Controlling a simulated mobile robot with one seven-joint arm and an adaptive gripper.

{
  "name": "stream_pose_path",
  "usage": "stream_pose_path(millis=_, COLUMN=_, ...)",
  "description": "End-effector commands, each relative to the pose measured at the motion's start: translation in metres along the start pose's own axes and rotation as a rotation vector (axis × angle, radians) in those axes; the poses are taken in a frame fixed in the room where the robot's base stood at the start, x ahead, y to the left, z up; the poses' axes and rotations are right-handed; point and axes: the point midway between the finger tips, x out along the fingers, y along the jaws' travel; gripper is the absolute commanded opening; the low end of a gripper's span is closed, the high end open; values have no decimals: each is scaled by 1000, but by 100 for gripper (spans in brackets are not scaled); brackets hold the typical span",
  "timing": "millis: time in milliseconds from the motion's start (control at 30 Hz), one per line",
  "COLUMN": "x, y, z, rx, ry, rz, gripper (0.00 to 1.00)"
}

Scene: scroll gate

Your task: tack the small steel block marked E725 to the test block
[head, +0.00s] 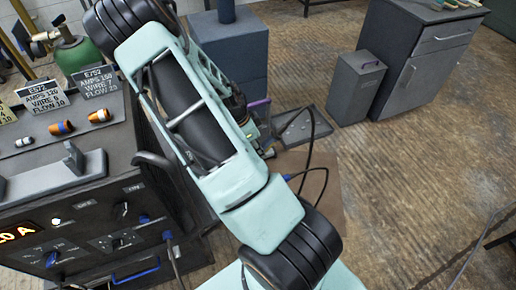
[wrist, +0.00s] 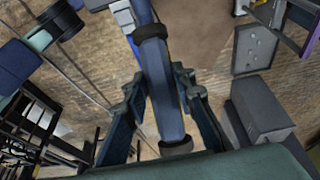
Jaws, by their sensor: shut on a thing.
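My gripper (wrist: 158,82) shows in the wrist view with its dark fingers closed on either side of a blue rod-like handle (wrist: 168,98) with black rings, which looks like a welding torch. The handle runs lengthwise between the fingers; its upper end reaches a paler blue part near the top edge. In the head view my arm crosses the middle and largely hides the gripper. I cannot pick out the steel block marked E725 or the test block in either view.
A welding machine (head: 125,215) with knobs stands at left. Cards reading E572 (head: 42,95) and E752 (head: 98,80) stand on it. Black cable (head: 327,185) loops right of my arm. A grey bin (head: 357,90) and cabinet (head: 415,60) stand at upper right. Floor at right is mostly clear.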

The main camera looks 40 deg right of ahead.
Motion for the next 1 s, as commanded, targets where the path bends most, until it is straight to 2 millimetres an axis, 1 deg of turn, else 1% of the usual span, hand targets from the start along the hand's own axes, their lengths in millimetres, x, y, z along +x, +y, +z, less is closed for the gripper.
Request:
stream_pose_path(millis=100, x=-6, y=-1, z=-10, rx=4, ry=1, rz=-2, gripper=0)
stream_pose_path(millis=1000, x=-36, y=0, z=-72, rx=2, ry=1, rz=-2, gripper=0)
